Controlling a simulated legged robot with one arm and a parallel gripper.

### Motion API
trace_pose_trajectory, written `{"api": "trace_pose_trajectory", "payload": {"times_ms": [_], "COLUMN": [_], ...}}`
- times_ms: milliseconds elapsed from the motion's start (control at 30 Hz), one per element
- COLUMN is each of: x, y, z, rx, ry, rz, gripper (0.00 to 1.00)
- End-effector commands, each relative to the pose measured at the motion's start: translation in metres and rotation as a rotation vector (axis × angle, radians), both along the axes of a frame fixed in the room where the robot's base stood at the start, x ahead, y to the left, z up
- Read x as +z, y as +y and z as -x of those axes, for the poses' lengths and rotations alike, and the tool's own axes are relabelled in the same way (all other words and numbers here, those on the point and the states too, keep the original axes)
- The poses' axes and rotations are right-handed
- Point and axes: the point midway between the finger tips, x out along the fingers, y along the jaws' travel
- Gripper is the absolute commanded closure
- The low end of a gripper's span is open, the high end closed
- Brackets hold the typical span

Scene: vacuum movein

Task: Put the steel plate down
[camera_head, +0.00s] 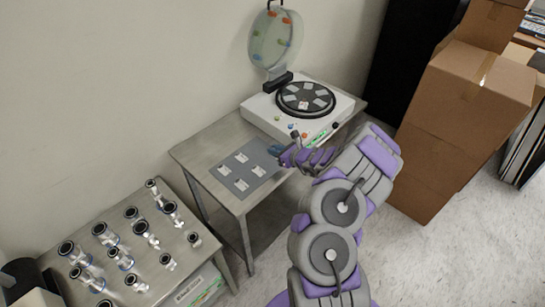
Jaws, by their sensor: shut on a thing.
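My gripper (277,150) reaches in over the middle table, at the upper right corner of a flat grey mat and in front of the white machine. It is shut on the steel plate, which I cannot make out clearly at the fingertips. Small pale square plates (241,157) lie spaced apart on the grey mat (244,172). Similar pale pieces (319,103) sit on the round black disc (303,115) of the white machine. Whether the held plate touches the table or the mat cannot be told from this view.
The white machine (262,107) stands at the back of the metal table (190,152), its clear round lid (276,42) raised against the wall. A lower table at left holds several metal fittings (107,234). Cardboard boxes (465,90) are stacked at right. Bare tabletop shows left of the mat.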

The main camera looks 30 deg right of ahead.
Motion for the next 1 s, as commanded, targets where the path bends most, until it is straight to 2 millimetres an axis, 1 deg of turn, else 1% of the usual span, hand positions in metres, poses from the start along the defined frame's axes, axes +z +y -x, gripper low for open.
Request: {"api": "trace_pose_trajectory", "payload": {"times_ms": [33, 100, 200, 300, 467, 533, 867, 900, 1000], "x": [-0.004, -0.004, -0.004, -0.01, -0.034, -0.039, -0.04, -0.04, -0.039], "y": [0.0, 0.001, 0.002, 0.002, 0.002, 0.003, 0.002, 0.002, 0.001], "z": [-0.008, -0.015, -0.02, -0.021, -0.02, -0.02, -0.02, -0.02, -0.02], "rx": [0.002, 0.001, -0.001, -0.003, -0.002, -0.002, -0.001, -0.001, -0.001], "ry": [0.002, 0.002, 0.002, 0.003, 0.008, 0.006, 0.003, 0.003, 0.003], "rz": [0.003, 0.0, -0.002, -0.003, -0.002, -0.002, -0.001, -0.002, -0.002], "gripper": [1.0, 1.0, 1.0, 1.0, 1.0, 1.0, 1.0, 0.78, 0.69]}}
